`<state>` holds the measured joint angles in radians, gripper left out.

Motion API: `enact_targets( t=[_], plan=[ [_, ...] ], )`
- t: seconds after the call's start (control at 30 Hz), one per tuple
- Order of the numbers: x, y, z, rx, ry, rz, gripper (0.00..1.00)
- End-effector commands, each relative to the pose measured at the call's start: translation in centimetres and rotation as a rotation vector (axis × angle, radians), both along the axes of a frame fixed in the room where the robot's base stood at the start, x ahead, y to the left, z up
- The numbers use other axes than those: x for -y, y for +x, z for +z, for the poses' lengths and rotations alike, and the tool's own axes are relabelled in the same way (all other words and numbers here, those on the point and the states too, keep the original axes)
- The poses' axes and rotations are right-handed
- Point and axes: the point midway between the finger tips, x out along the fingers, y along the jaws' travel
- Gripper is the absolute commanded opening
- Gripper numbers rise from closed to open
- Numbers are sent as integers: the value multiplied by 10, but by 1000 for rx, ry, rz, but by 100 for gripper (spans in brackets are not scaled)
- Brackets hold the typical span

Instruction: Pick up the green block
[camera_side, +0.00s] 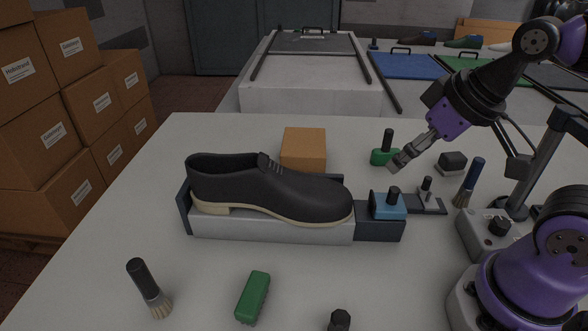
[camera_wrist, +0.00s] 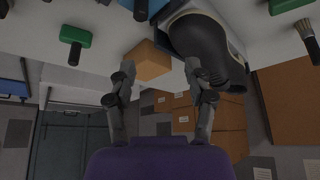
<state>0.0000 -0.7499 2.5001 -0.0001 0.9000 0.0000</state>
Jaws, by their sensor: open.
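A green block (camera_side: 253,298) lies on the table near the front edge, left of centre in the side view. A green piece in the top right corner of the wrist view (camera_wrist: 304,4) appears to be the same block, mostly cut off. My gripper (camera_side: 399,161) is in the air at the right, far from this block and close to a green piece with an upright black handle (camera_side: 384,156). That handled piece also shows at upper left in the wrist view (camera_wrist: 76,37). My gripper's fingers are spread apart and empty in the wrist view (camera_wrist: 160,68).
A black shoe (camera_side: 265,187) sits on a grey fixture with a blue clamp (camera_side: 388,206) in mid-table. An orange-brown box (camera_side: 304,148) stands behind it. A brush (camera_side: 150,288) lies left of the green block, with clear table between. A dark knob (camera_side: 339,320) is at the front edge.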

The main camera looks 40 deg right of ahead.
Motion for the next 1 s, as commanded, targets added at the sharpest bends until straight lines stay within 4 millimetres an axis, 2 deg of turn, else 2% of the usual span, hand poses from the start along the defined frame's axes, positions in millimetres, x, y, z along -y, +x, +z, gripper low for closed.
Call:
enact_targets(
  t=[0.2,0.27,0.37,0.47,0.6,0.67,0.8,0.9,1.0],
  plan=[
    [2,5,3,-7,-3,8,60],
    [4,14,7,-20,-8,24,60],
    [16,39,17,-51,-19,77,60],
    [42,72,23,-84,-26,156,60],
    [98,111,17,-112,-26,282,60],
    [125,121,9,-117,-24,332,60],
    [182,127,-12,-113,-21,432,60],
    [208,125,-25,-104,-23,482,60],
    [222,123,-33,-99,-24,508,60]
  ],
)
